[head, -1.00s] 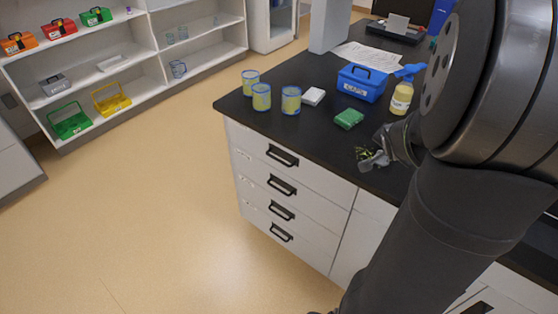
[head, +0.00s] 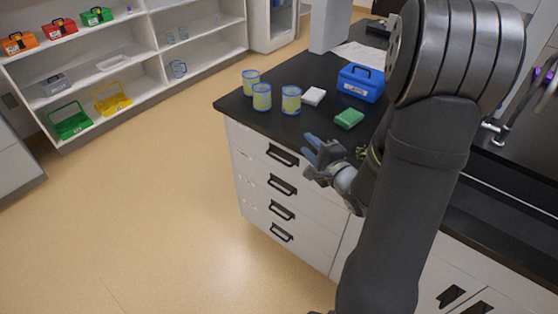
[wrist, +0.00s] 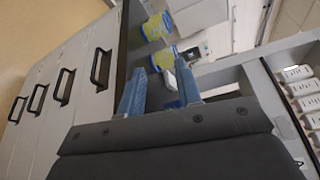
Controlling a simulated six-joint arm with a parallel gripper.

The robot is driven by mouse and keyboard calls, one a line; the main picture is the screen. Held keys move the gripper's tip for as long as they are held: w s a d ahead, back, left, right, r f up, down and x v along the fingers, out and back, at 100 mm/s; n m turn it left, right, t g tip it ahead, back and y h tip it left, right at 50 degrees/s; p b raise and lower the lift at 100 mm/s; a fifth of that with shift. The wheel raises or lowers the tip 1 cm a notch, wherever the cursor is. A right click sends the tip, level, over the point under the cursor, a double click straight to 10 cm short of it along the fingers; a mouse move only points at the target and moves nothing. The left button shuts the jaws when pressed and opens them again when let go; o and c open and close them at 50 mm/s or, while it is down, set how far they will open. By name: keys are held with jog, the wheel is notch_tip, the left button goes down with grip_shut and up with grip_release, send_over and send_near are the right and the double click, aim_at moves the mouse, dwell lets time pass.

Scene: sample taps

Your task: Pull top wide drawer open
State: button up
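The top drawer (head: 262,147) is at the top of the white drawer stack under the black counter, and it is shut. Its dark bar handle (head: 282,155) is clear in the head view; the handle also shows in the wrist view (wrist: 100,68), left of my fingers. My gripper (head: 309,156) is just right of this handle in the head view, apart from it as far as I can tell. In the wrist view my two blue fingers (wrist: 163,80) stand apart with nothing held between them.
The black counter (head: 235,102) overhangs the drawers. On it are several yellow-blue cups (head: 262,97), a green block (head: 349,119) and a blue box (head: 361,83). Lower drawer handles (head: 282,185) stick out below. The floor (head: 150,220) in front is clear.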

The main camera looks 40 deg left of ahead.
send_near(279, 160)
jog(key=f+v, duration=0.1)
jog(key=v, duration=0.6)
jog(key=x, duration=1.7)
jog(key=shift+w+a+r, duration=0.15)
jog(key=shift+w+r, duration=0.05)
jog(key=shift+r, duration=0.1)
grip_shut()
